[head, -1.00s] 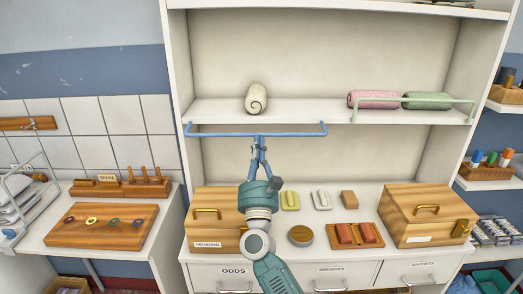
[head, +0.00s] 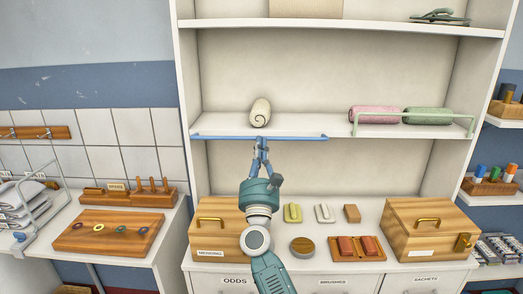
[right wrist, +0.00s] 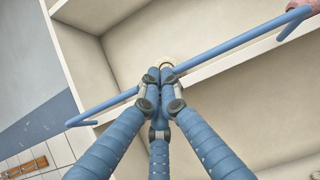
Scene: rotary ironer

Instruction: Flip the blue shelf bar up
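The blue shelf bar (head: 225,137) runs along the front of the middle shelf's left half, about level with the shelf's front edge. In the right wrist view the bar (right wrist: 235,44) crosses behind the fingertips, with its bent ends out to both sides. My right gripper (head: 260,143) reaches up from below to the middle of the bar. In the right wrist view its blue fingers (right wrist: 160,80) come together at the bar and hide a short piece of it. They look shut on it. My left gripper is out of view.
A rolled cream towel (head: 260,112) lies on the shelf (head: 310,121) behind the bar. A pale green bar (head: 440,115) stands raised at right before pink (head: 374,116) and green rolls. Wooden boxes (head: 430,228) and small items stand on the counter below.

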